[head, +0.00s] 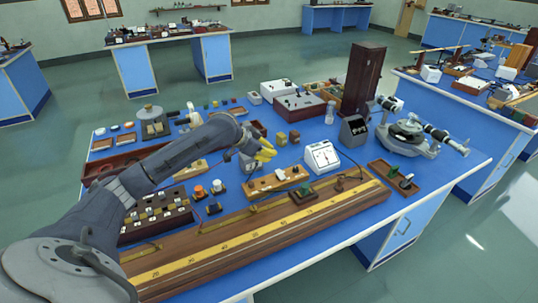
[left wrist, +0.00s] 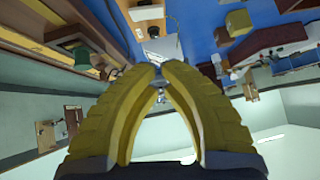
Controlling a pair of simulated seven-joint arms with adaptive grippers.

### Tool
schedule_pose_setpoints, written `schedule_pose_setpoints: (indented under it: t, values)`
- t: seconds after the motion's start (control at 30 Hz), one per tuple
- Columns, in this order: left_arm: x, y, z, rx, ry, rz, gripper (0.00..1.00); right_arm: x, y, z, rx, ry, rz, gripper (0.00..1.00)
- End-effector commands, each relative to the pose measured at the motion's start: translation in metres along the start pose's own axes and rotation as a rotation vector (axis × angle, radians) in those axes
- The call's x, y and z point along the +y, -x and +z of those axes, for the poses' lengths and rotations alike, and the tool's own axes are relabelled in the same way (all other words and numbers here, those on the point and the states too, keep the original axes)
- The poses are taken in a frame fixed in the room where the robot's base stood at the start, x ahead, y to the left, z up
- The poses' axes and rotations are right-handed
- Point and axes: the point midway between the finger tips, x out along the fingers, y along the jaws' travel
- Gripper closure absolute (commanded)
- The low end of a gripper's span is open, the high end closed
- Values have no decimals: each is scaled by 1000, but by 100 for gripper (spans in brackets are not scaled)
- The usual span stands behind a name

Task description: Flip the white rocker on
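A light wooden board (head: 262,187) lies on the blue bench, with small whitish parts on top. One white part (head: 280,174) may be the white rocker; it is too small to tell which way it is tilted. My left gripper (head: 268,151) has yellow fingers and hangs above and behind the board, apart from it. In the left wrist view the fingertips (left wrist: 160,70) come together with nothing visible between them. Part of a wooden board (left wrist: 146,12) shows at the top of that view. My right gripper is in neither view.
A white meter (head: 322,157) stands right of the board. A long wooden rail with a yellow scale (head: 250,235) runs along the front edge. A dark upright box (head: 362,78) stands farther back.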

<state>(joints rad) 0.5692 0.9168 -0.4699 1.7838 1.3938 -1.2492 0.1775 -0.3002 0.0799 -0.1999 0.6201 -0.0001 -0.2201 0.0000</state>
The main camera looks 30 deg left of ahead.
Motion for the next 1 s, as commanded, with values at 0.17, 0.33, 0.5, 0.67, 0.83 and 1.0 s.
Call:
schedule_pose_setpoints:
  t: [0.17, 0.33, 0.5, 0.67, 0.83, 1.0]
  values:
    - [1, -31, 0, 1, 4, 3, 100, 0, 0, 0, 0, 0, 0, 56]
    - [1, -60, 0, 1, 3, 2, 100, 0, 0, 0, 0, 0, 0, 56]
    - [0, -84, 6, -3, 4, 1, 100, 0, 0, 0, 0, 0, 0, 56]
    - [1, -96, 19, -2, 3, 2, 100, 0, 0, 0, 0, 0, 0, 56]
    - [0, -102, 26, 0, 2, 0, 100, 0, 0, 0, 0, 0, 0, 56]
    - [0, -105, 28, 0, 2, -1, 100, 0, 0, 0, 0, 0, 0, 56]
